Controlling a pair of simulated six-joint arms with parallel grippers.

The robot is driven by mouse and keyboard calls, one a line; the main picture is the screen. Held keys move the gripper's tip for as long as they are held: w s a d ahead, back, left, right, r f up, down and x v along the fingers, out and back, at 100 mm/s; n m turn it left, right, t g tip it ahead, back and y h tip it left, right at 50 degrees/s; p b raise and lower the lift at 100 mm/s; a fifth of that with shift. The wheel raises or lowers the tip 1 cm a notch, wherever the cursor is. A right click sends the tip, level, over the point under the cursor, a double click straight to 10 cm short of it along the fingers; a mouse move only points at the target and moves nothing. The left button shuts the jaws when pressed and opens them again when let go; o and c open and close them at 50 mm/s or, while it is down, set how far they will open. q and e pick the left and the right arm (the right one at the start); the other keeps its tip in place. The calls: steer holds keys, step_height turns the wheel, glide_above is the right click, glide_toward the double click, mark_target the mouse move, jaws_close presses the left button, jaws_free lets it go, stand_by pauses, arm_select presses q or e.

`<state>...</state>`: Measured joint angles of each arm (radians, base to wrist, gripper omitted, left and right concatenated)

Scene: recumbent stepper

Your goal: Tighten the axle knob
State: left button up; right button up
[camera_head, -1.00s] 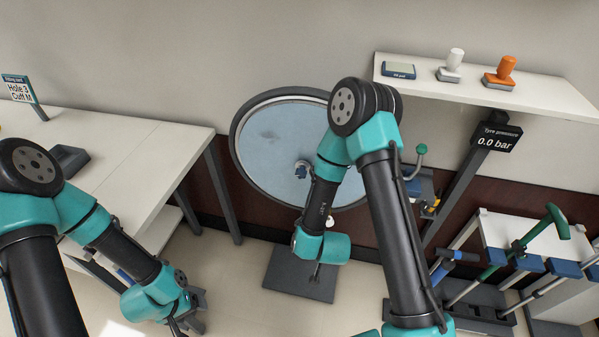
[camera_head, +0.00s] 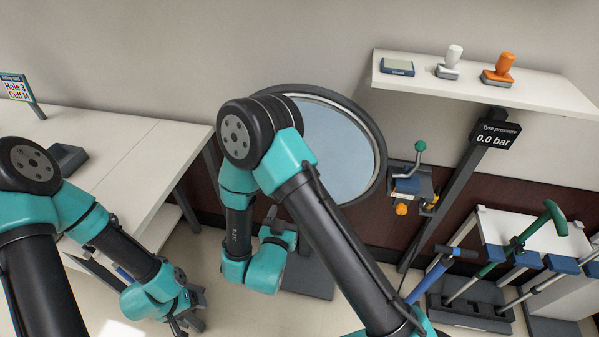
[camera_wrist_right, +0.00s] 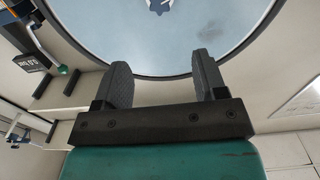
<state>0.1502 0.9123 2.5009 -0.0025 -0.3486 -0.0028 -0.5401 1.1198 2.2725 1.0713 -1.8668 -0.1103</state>
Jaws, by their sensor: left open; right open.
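The large wheel (camera_head: 345,150), a pale blue disc with a dark rim, stands against the back wall; my right arm covers its left part in the head view. The axle knob (camera_wrist_right: 159,5), blue and lobed, shows at the wheel's centre, cut by the top edge of the right wrist view. In the head view it is hidden behind my right arm. My right gripper (camera_wrist_right: 163,78) is open and empty, its fingers apart in front of the wheel's rim, away from the knob. My left gripper (camera_head: 188,318) is open, low beside the white table; its fingertips are hard to make out.
A white table (camera_head: 110,150) stands at left. A shelf (camera_head: 480,95) with two stamps is at upper right. A tyre pressure display (camera_head: 495,133) reads 0.0 bar on a dark post. A rack (camera_head: 470,312) with crutch-like tools stands at lower right.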

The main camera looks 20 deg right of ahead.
steer(key=x, duration=1.7)
steer(key=shift+w+d, duration=0.1)
steer(key=shift+w, duration=0.1)
steer(key=c, duration=0.9)
